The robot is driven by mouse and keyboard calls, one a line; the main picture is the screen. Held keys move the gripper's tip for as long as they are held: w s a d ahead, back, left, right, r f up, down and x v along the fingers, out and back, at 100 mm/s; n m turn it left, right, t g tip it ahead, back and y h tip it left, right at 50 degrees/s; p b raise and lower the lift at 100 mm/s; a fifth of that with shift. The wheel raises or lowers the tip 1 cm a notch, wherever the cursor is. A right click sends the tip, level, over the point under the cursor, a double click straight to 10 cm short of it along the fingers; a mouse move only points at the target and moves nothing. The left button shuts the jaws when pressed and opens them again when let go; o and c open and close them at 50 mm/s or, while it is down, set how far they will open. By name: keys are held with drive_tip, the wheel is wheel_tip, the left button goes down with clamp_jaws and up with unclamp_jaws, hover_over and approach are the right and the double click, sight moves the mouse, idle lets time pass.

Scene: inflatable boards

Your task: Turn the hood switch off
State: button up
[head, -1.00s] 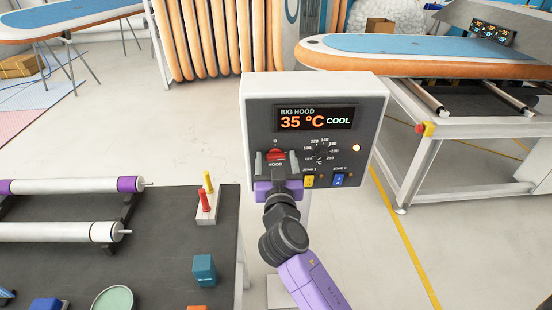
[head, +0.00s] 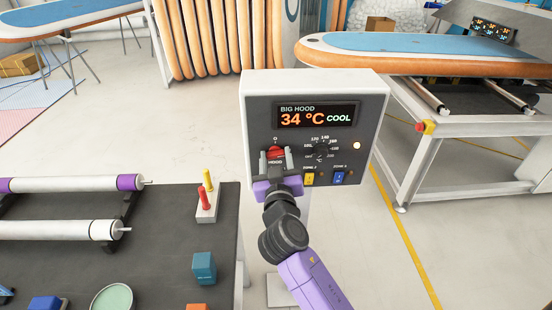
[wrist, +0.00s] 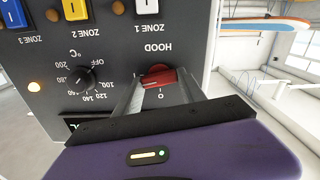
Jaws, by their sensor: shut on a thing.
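The hood switch (head: 276,153) is a red rotary knob at the left of the control box (head: 314,86), above the label HOOD. My gripper (head: 276,160) is at the panel with its fingers on either side of the knob, shut on it. In the wrist view, upside down, the red knob (wrist: 158,76) sits between the fingers (wrist: 150,95), near the mark 0. The fingers partly hide the knob, so I cannot tell its exact setting.
A temperature dial (head: 320,150) sits right of the knob, with yellow (head: 309,180) and blue (head: 339,180) zone switches below. A dark table (head: 165,260) with rollers and small blocks stands at left. A board (head: 430,55) lies on a frame at right.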

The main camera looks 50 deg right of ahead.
drive_tip(key=n, duration=0.4)
drive_tip(key=shift+a+n, duration=0.1)
drive_tip(key=shift+n, duration=0.2)
drive_tip(key=n, duration=0.3)
drive_tip(key=shift+w+n+p, duration=0.1)
drive_tip(key=shift+n+p, duration=0.2)
drive_tip(key=shift+p, duration=0.05)
drive_tip(key=n+p, duration=0.1)
drive_tip(key=n, duration=0.3)
drive_tip(key=shift+f, duration=0.1)
drive_tip(key=shift+f+n+p, duration=0.1)
drive_tip(key=shift+n+p, duration=0.75)
drive_tip(key=shift+n, duration=1.15)
drive_tip(key=o, duration=1.4)
drive_tip(key=shift+c, duration=0.2)
